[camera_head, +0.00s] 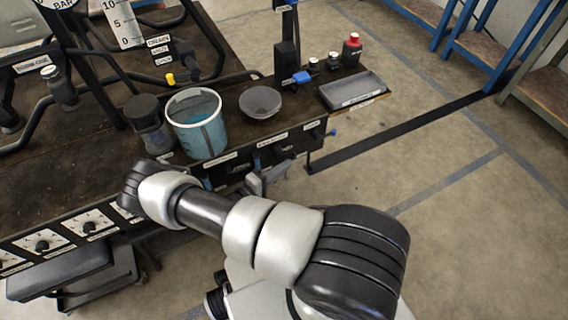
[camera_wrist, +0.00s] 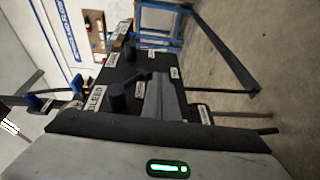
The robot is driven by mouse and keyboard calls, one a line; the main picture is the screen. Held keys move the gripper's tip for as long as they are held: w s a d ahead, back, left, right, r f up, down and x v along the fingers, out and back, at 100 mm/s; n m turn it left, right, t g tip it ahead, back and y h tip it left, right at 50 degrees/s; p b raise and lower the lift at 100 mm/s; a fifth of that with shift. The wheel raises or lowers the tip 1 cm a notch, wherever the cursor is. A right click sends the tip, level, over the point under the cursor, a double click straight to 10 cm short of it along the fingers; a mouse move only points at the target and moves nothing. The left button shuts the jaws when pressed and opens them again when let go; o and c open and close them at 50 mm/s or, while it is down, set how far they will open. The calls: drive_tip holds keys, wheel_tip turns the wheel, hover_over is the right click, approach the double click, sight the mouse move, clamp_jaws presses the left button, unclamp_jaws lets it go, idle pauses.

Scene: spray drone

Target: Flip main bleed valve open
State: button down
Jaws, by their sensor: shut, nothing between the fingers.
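My gripper (camera_head: 268,180) is at the front edge of the workbench, low beside the labelled front panel and partly hidden by my arm. In the wrist view its closed grey fingers (camera_wrist: 160,98) point along the dark panel, with nothing held. A label ending in "LEED" (camera_wrist: 96,98) shows left of the fingers. Next to it is a dark, rounded valve handle (camera_wrist: 117,96), close beside the fingers; I cannot tell whether they touch. Another dark part (camera_wrist: 116,60) is farther along the panel. The label's first word and the handle's exact setting are not readable.
On the bench stand a bucket of bluish liquid (camera_head: 198,125), a dark jar (camera_head: 147,122), a grey bowl (camera_head: 260,101), a grey tray (camera_head: 352,90) and a red-capped bottle (camera_head: 352,50). Blue fittings (camera_wrist: 75,84) lie left in the wrist view.

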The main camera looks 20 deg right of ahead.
drive_tip(key=shift+d+r+p, duration=0.2)
drive_tip(key=shift+d+r, duration=0.15)
drive_tip(key=shift+d, duration=0.4)
drive_tip(key=shift+d+r+p, duration=0.15)
drive_tip(key=shift+d+r, duration=0.15)
drive_tip(key=shift+d, duration=0.45)
drive_tip(key=shift+f, duration=0.1)
idle(0.5)
